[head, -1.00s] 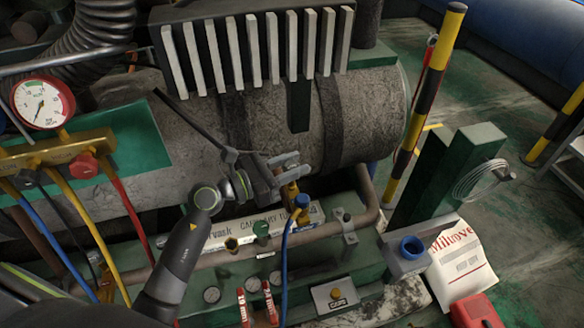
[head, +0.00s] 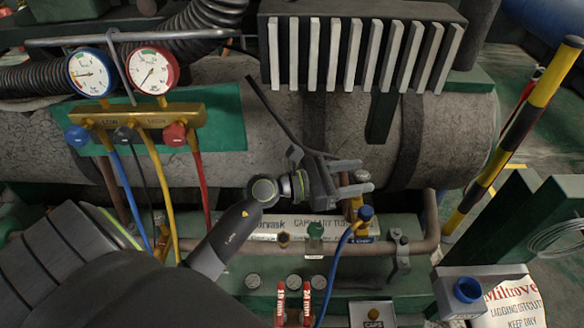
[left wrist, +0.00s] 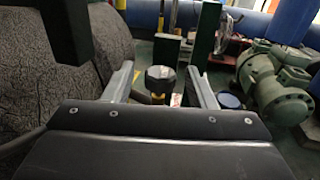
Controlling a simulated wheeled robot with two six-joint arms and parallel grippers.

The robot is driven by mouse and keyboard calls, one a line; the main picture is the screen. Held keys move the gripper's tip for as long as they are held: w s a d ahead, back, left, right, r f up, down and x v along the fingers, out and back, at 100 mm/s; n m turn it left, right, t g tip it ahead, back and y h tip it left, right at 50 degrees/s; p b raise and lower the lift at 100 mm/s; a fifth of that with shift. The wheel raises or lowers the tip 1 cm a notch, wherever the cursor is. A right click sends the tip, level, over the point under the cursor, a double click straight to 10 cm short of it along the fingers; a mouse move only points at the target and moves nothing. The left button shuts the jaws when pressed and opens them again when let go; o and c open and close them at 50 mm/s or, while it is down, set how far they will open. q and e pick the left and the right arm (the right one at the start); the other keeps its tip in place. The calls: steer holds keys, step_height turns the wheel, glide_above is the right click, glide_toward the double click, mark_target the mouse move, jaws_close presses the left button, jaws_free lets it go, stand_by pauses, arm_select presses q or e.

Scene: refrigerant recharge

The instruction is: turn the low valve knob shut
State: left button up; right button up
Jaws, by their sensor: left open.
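The low valve knob (head: 77,136) is blue and sits at the left end of a brass manifold (head: 195,116) marked LOW, in the head view. My left gripper (head: 368,177) is well to its right, open with two grey fingers, above a brass fitting (head: 355,205). In the left wrist view, a dark knob (left wrist: 160,80) on a yellowish stem shows between my left gripper's open fingers (left wrist: 160,88); I cannot tell whether they touch it. The low knob does not show there. My right gripper is not in view.
A blue-rimmed gauge (head: 92,72) and a red-rimmed gauge (head: 152,70) stand above the manifold, with a black knob (head: 124,134) and a red knob (head: 174,134) below. Blue, yellow and red hoses hang down. A finned grey block (head: 365,45) overhangs the pipe.

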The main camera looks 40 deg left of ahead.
arm_select(q)
steer(key=b+v, duration=0.4)
steer(key=v, duration=1.1)
steer(key=shift+s, duration=0.2)
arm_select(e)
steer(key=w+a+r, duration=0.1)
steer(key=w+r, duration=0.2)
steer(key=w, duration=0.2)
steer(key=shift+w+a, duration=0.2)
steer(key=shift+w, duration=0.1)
arm_select(q)
steer(key=shift+a, duration=0.15)
